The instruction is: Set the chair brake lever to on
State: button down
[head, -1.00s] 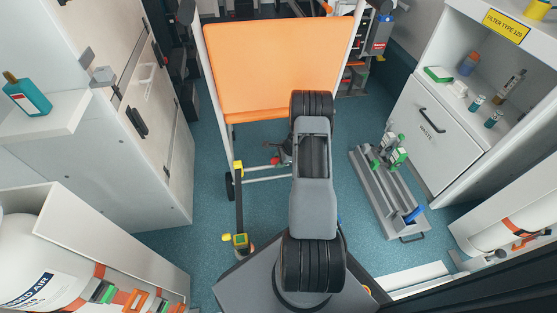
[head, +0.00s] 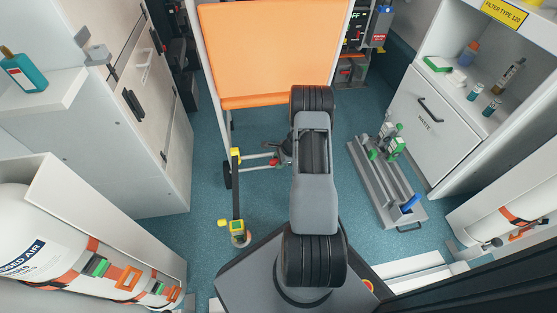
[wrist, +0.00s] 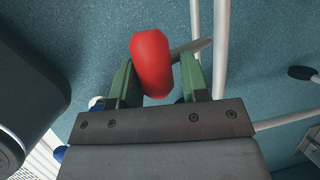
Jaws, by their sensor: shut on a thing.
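The chair has an orange back panel (head: 275,52) and a white tube frame, which also shows in the wrist view (wrist: 220,50). The brake lever's red grip (wrist: 151,63) sits between the two green fingers of my gripper (wrist: 160,78) in the wrist view. The fingers are shut on it. A flat grey bar beside the grip runs to the white tube. In the head view my gripper (head: 284,149) is low beside the chair frame, mostly hidden by my arm. A small red part (head: 272,162) shows next to it.
A yellow-ended dark post (head: 237,190) stands left of my arm. A grey floor rack (head: 385,185) with green and blue fittings lies to the right. White cabinets and air cylinders (head: 45,230) line both sides. Blue floor is open between them.

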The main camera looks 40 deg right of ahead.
jog(key=shift+s+a+f, duration=0.2)
jog(key=shift+f, duration=0.25)
jog(key=c, duration=0.8)
grip_release()
jog(key=shift+a+f, duration=0.1)
jog(key=p+v, duration=0.2)
jog(key=v, duration=0.2)
jog(key=p+v, duration=0.2)
jog(key=v, duration=0.3)
jog(key=p+v, duration=0.2)
jog(key=v, duration=0.3)
jog(key=shift+w+d, duration=0.25)
jog(key=shift+w, duration=0.1)
